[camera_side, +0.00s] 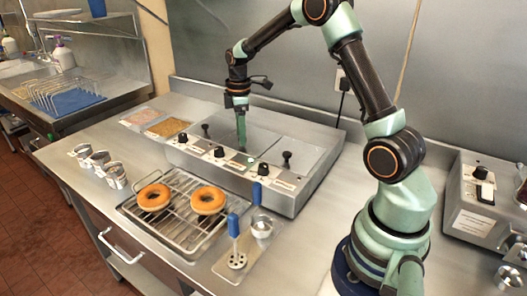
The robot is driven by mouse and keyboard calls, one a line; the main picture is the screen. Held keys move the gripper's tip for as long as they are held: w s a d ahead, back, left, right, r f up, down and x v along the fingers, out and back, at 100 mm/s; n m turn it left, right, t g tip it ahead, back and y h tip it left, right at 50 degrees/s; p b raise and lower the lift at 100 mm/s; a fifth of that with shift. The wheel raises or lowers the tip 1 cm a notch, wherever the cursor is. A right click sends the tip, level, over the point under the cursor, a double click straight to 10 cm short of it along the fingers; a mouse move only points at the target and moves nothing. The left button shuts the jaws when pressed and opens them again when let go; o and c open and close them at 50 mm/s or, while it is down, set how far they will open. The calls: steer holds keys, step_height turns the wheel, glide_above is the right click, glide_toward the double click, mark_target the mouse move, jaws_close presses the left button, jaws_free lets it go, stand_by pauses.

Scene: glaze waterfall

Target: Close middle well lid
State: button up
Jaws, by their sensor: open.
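The glaze unit (310,184) is a long metal box with wells along its top and dials on its sloped front. My gripper (241,145) points straight down over the middle of the unit, with its pale green fingers low at the middle well. The middle well's lid and knob are hard to make out behind the fingers, and I cannot tell whether they touch. A dark knob (205,130) stands on the left part of the top. Another dark knob (287,158) stands on the right part.
A wire rack (178,226) with two orange-glazed donuts stands in front of the unit. Several metal cups (101,160) stand at left. A blue-handled tool (235,245) and a metal cup (262,228) are at front right. Sprinkle trays (167,128) lie left of the unit.

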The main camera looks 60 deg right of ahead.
step_height(320, 180, up, 11)
steer(key=shift+r, duration=0.2)
stand_by(0.3)
steer(key=s+a+r+m+t, duration=0.3)
steer(key=s+a+r+m, duration=0.15)
steer(key=s+a, duration=0.4)
steer(key=s+a+f+m+t, duration=0.2)
steer(key=s+a+m, duration=0.2)
steer(key=s+a, duration=0.3)
steer(key=shift+s+t, duration=0.3)
steer(key=shift+s, duration=0.2)
steer(key=shift+f+m, duration=0.1)
steer(key=shift+m, duration=0.15)
